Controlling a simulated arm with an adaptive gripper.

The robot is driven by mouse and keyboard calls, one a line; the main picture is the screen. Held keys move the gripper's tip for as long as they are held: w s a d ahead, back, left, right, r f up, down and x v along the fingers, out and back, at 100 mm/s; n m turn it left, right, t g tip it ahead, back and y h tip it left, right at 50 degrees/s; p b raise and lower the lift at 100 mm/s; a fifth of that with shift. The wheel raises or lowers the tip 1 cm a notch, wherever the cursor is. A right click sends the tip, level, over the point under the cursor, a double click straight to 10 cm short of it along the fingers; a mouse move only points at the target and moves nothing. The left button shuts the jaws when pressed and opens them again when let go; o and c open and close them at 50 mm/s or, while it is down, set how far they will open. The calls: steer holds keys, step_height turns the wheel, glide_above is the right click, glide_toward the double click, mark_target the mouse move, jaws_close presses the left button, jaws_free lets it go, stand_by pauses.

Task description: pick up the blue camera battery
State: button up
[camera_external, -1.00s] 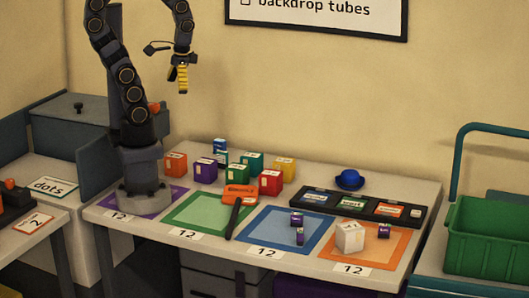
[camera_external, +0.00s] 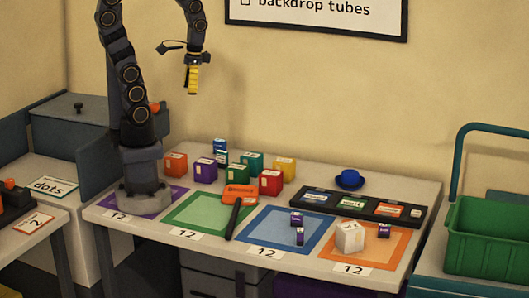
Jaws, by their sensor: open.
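A small blue block with a pale label (camera_external: 220,145), which looks like the blue camera battery, stands at the back of the table among the coloured boxes. My gripper (camera_external: 192,90), with yellow fingers, hangs pointing down, high above the table and a little left of the blue block in the picture. It is open, with nothing seen in it, and its fingers overlap from this side.
Purple (camera_external: 206,172), orange (camera_external: 175,164), green (camera_external: 237,174), red (camera_external: 270,182) and yellow (camera_external: 284,169) boxes crowd around the blue block. An orange-headed mallet-like tool (camera_external: 240,194) lies in front. A black tray (camera_external: 352,206) and blue hat-like thing (camera_external: 349,180) are right.

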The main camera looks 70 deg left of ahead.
steer(key=w+a+f+m, duration=0.2)
steer(key=w+a, duration=0.2)
steer(key=w, duration=0.2)
steer(key=m+t, duration=0.2)
steer(key=m, duration=0.5)
glide_above(222, 140)
steer(key=f, duration=1.8)
steer(key=shift+s+d+f, duration=0.25)
steer(key=shift+s+f, duration=0.1)
steer(key=shift+f, duration=0.05)
steer(key=f, duration=0.7)
steer(key=shift+w+a+f, duration=0.1)
steer(key=shift+w+f, duration=0.15)
steer(key=shift+f, duration=0.05)
jaws_close()
